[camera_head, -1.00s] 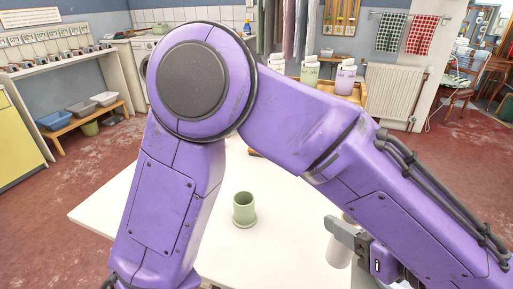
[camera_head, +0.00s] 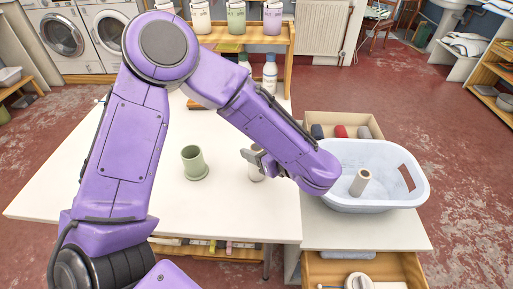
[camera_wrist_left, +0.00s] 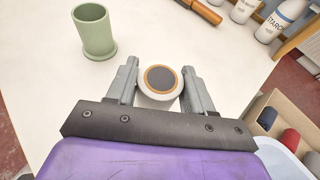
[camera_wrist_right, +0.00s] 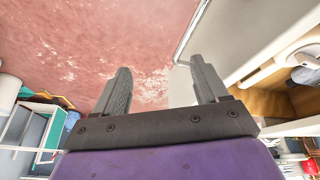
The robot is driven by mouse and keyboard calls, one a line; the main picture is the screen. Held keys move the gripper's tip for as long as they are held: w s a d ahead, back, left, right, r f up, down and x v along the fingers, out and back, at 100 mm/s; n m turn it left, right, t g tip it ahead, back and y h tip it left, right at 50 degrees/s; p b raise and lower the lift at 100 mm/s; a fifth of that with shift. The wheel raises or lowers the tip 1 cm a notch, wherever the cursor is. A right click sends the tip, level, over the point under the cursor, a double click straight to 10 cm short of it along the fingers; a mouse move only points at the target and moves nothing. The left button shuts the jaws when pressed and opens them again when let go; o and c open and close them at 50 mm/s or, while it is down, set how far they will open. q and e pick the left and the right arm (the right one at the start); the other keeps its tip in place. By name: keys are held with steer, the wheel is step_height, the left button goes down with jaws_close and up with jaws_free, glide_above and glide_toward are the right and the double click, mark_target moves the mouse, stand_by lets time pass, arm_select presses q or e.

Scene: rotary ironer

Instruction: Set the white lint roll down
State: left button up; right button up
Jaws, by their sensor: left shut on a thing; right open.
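The white lint roll (camera_wrist_left: 160,83) is between the fingers of my left gripper (camera_wrist_left: 160,68), which is shut on it. Its round end with a brown core ring faces the left wrist camera. In the head view the roll (camera_head: 257,175) is upright over the white table (camera_head: 225,215), right of a green cup-like stand (camera_head: 194,163). The gripper partly hides it, and I cannot tell whether its base touches the table. The green stand (camera_wrist_left: 94,32) is apart from it, upright and empty-looking. My right gripper (camera_wrist_right: 160,66) is open and empty above the red floor.
White bottles (camera_head: 270,74) stand at the table's back. The table left of the green stand is clear.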

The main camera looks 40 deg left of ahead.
arm_select(q)
steer(key=shift+f, duration=0.3)
steer(key=o, duration=1.3)
steer(key=shift+r, duration=0.15)
steer(key=b+v, duration=0.1)
steer(key=v, duration=1.1)
